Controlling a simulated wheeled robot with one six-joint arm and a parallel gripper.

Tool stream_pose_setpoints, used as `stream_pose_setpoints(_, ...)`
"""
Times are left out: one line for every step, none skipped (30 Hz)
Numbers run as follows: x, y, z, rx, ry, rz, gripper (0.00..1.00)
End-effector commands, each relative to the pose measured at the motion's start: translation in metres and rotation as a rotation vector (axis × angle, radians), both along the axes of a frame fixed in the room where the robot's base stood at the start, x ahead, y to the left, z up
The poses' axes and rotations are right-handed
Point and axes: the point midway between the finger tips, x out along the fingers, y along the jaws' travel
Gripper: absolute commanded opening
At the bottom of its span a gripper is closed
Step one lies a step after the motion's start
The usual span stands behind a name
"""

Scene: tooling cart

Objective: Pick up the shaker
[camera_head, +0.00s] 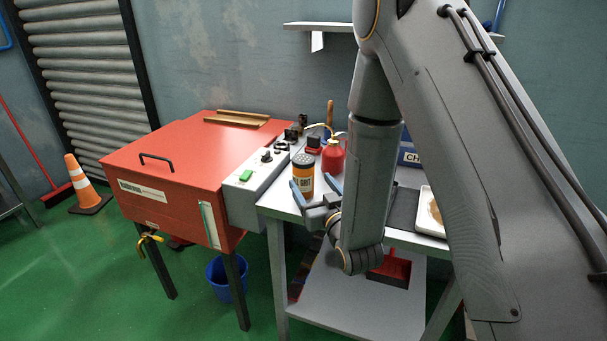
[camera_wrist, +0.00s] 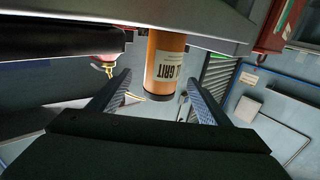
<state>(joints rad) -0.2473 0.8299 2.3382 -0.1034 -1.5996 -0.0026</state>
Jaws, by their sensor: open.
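The shaker (camera_head: 303,172) is an orange cylinder with a dark cap and a pale label with dark lettering. It stands upright near the left front edge of the grey cart top (camera_head: 275,201). My gripper (camera_head: 315,188) is open, with its two blue-grey fingers right at the shaker on its near side. In the wrist view the shaker (camera_wrist: 165,62) shows upside down, in the gap between the two fingertips (camera_wrist: 158,80). I see no finger clearly touching it. The fingers hide a little of its lower part in the head view.
A red oil can (camera_head: 332,157) stands behind the shaker. A red cabinet (camera_head: 190,155) with a grey control panel (camera_head: 262,172) adjoins the cart at left. A white tray (camera_head: 428,225) and a blue box (camera_head: 409,156) are at right, partly behind my arm.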

Motion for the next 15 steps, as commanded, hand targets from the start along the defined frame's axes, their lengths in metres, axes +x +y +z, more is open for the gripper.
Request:
stream_pose_setpoints(0.005, 0.002, 0.002, 0.0, -0.001, 0.0, 0.71)
stream_pose_setpoints(0.008, 0.003, 0.002, 0.0, 0.0, 0.0, 0.71)
stream_pose_setpoints(0.012, 0.005, 0.002, 0.0, 0.0, 0.0, 0.71)
stream_pose_setpoints(0.014, 0.006, 0.001, 0.0, 0.0, 0.0, 0.71)
stream_pose_setpoints(0.017, 0.007, 0.001, 0.0, 0.001, 0.001, 0.71)
stream_pose_setpoints(0.02, 0.009, 0.001, -0.001, 0.002, 0.001, 0.71)
stream_pose_setpoints(0.024, 0.011, 0.002, 0.0, 0.001, 0.001, 0.71)
stream_pose_setpoints(0.027, 0.013, 0.002, 0.0, 0.0, 0.001, 0.71)
stream_pose_setpoints(0.033, 0.016, 0.003, 0.0, 0.0, 0.001, 0.71)
stream_pose_setpoints(0.037, 0.018, 0.002, -0.001, 0.002, 0.001, 0.71)
stream_pose_setpoints(0.041, 0.02, 0.003, 0.0, 0.001, 0.001, 0.71)
stream_pose_setpoints(0.046, 0.021, 0.002, 0.0, 0.0, 0.0, 0.71)
stream_pose_setpoints(0.05, 0.022, 0.002, 0.0, 0.001, 0.0, 0.71)
stream_pose_setpoints(0.053, 0.023, 0.001, -0.001, 0.002, 0.0, 0.71)
stream_pose_setpoints(0.056, 0.024, 0.001, -0.001, 0.002, 0.0, 0.71)
